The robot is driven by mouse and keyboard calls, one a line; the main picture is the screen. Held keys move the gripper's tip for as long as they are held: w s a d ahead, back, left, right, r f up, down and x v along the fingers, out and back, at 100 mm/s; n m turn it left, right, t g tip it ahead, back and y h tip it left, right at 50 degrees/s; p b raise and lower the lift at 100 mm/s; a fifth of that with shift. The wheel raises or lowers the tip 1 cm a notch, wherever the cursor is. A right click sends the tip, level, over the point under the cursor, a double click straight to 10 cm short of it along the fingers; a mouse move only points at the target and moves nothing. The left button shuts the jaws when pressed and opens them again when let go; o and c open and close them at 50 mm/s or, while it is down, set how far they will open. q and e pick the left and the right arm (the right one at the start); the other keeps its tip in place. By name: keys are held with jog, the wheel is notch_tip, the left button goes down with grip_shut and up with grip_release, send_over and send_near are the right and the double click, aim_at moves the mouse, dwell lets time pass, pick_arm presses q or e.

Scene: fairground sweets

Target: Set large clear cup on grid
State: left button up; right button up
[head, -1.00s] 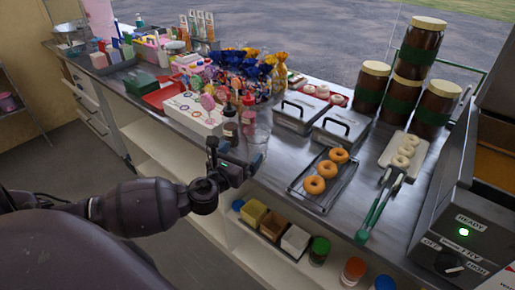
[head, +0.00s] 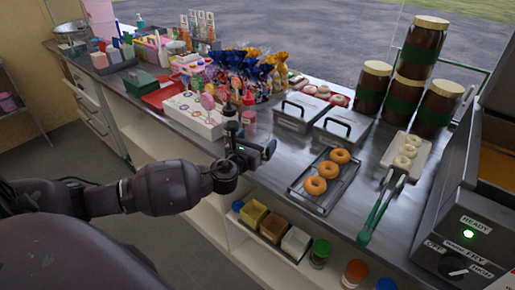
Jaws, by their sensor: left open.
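The large clear cup (head: 261,131) is faint in the head view. It stands on the metal counter just behind my left gripper, which hides its lower part. My left gripper (head: 251,141) is open at the counter's front edge, with its fingers in front of the cup; I cannot tell whether they touch it. A dark rack (head: 307,198) that looks like the grid lies on the counter to the right of the gripper, with three ring doughnuts (head: 328,170) on it. My right gripper is not in view.
Two lidded steel containers (head: 297,113) stand behind the rack. Green-handled tongs (head: 374,215) and a pale board of rings lie to its right. Bottles (head: 248,116) and a white lollipop box (head: 190,117) crowd the left. Bare counter shows between gripper and rack.

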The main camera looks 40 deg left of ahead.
pick_arm(q)
jog(key=shift+c, duration=0.2)
jog(key=c, duration=0.9)
jog(key=shift+o, duration=0.2)
